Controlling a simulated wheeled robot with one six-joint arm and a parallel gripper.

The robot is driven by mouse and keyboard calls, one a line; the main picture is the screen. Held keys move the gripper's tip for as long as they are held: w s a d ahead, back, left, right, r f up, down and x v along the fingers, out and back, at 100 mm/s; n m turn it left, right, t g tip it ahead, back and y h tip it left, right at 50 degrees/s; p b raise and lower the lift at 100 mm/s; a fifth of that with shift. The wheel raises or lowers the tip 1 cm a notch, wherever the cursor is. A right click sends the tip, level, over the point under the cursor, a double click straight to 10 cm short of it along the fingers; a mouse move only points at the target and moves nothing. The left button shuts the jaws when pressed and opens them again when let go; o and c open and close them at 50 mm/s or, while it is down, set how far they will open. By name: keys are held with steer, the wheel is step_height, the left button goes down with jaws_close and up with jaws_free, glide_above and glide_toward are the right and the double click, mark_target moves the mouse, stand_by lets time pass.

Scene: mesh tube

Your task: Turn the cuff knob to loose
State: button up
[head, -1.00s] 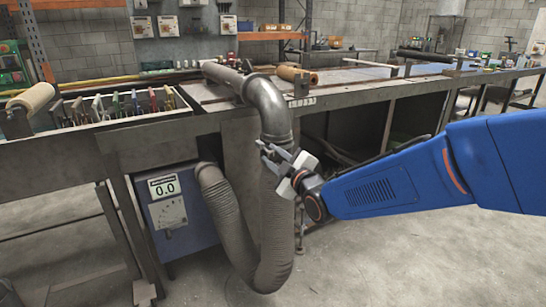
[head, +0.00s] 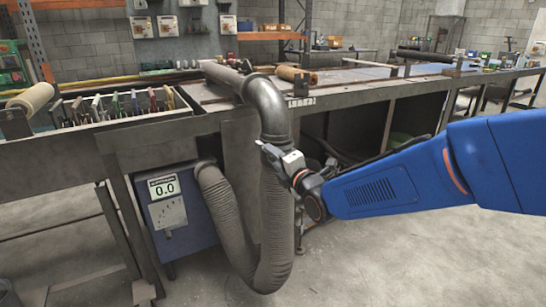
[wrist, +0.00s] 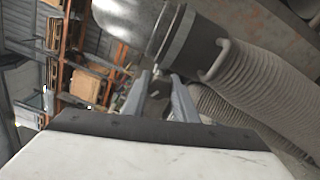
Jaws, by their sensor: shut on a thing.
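A grey metal pipe elbow (head: 268,105) comes off the bench and points down into a ribbed grey hose (head: 272,225). The cuff (wrist: 178,37) joins pipe and hose, and shows as a banded collar in the wrist view. The small cuff knob (wrist: 157,73) sticks out from the collar between the fingertips; its details are too small to make out. My gripper (head: 264,148) is at the cuff, just below the elbow, and shut on the knob. In the wrist view its two grey fingers (wrist: 161,82) stand either side of the knob. The head view hides the knob behind the fingers.
A blue box (head: 178,215) with a display reading 0.0 stands under the bench, left of the hose. The metal bench (head: 350,85) runs along behind the pipe. A rack of coloured-handled tools (head: 115,105) is at left. The floor at right front is clear.

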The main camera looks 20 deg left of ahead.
steer(key=n, duration=0.5)
steer(key=shift+r+n, duration=0.1)
steer(key=shift+n, duration=0.3)
stand_by(0.4)
steer(key=o, duration=1)
steer(key=shift+r, duration=0.1)
steer(key=shift+o, duration=0.2)
steer(key=shift+s+d, duration=0.1)
steer(key=v, duration=1.7)
steer(key=shift+s, duration=0.1)
